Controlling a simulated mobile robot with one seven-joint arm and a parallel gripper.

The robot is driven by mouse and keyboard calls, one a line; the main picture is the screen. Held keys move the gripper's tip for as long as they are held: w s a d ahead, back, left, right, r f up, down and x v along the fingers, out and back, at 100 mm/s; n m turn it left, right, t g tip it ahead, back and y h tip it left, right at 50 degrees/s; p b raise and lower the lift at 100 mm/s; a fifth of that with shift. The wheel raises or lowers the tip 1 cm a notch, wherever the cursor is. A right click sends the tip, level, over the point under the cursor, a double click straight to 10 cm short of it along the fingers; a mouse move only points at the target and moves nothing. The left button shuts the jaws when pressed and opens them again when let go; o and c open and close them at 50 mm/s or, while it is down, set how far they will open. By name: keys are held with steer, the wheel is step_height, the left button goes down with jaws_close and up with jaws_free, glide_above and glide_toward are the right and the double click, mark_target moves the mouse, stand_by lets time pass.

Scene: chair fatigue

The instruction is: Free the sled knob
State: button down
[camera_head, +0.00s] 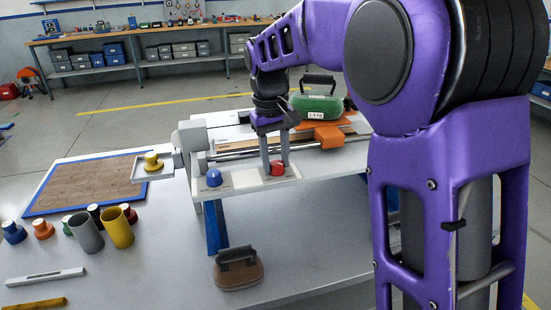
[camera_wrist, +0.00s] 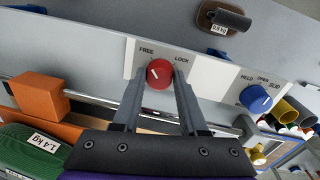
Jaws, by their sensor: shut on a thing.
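The red sled knob (camera_wrist: 159,74) sits on a white panel with the labels FREE and LOCK above it in the wrist view. A pale mark on the knob's face slants up to the left, roughly toward FREE. My gripper (camera_wrist: 159,82) is shut on the knob, one finger on each side. In the head view the red knob (camera_head: 277,169) is on the front face of the white bench machine, with my gripper (camera_head: 275,163) reaching down to it from above.
A blue knob (camera_head: 214,178) is left of the red one on the same front face. A brown 0.8 kg weight (camera_head: 238,270) lies in front. A yellow piece (camera_head: 152,161) sits on a small tray.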

steer(key=shift+n, duration=0.4)
steer(key=shift+c, duration=2.2)
jaws_free()
step_height(320, 180, up, 18)
steer(key=a, duration=0.1)
steer(key=shift+s+f, duration=0.25)
steer(key=shift+s, duration=0.05)
